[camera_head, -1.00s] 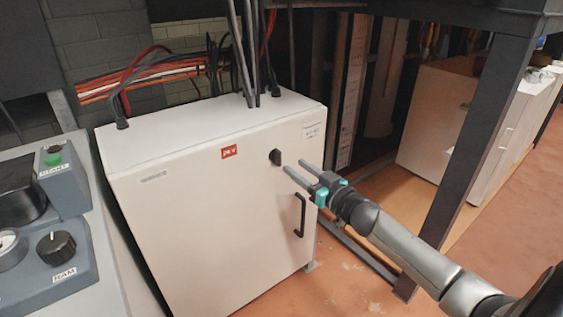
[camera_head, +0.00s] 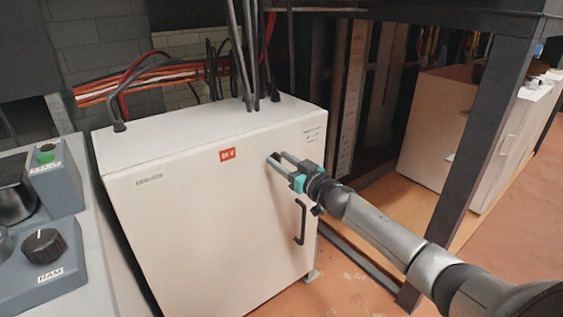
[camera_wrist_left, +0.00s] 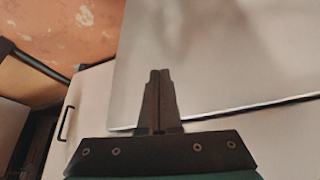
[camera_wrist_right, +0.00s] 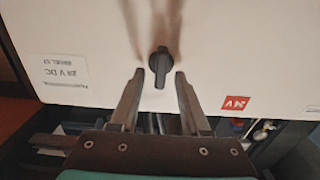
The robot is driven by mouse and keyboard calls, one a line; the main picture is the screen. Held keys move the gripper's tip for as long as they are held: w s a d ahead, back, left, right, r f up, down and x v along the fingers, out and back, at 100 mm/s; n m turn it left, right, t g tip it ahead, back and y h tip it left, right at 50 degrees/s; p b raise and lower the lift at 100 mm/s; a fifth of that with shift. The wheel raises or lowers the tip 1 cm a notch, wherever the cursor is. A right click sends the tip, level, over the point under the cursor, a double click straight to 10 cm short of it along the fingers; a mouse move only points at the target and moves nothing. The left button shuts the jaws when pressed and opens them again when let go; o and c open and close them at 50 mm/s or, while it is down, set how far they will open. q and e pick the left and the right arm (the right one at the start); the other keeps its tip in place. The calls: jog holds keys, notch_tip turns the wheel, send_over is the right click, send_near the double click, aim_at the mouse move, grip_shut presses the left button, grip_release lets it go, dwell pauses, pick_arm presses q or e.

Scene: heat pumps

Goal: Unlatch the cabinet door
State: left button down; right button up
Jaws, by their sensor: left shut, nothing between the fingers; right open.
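The white cabinet (camera_head: 210,230) stands upright with its door shut. Its black latch knob (camera_wrist_right: 160,66) sits on the door's upper part, its grip running up and down in the right wrist view. My right gripper (camera_head: 275,160) is open at the knob, one finger on each side, with gaps to it in the right wrist view (camera_wrist_right: 159,75). In the head view the fingers partly hide the knob. A black door handle (camera_head: 300,221) is below the gripper. My left gripper (camera_wrist_left: 160,75) shows only in the left wrist view, shut and empty, with a pale panel beyond it.
A grey control panel (camera_head: 85,270) with a black knob and a green button stands at the left. Black cables (camera_head: 240,60) enter the cabinet top. A dark metal post (camera_head: 480,140) stands right of my right arm.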

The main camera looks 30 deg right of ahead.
grip_shut()
dwell(0.6)
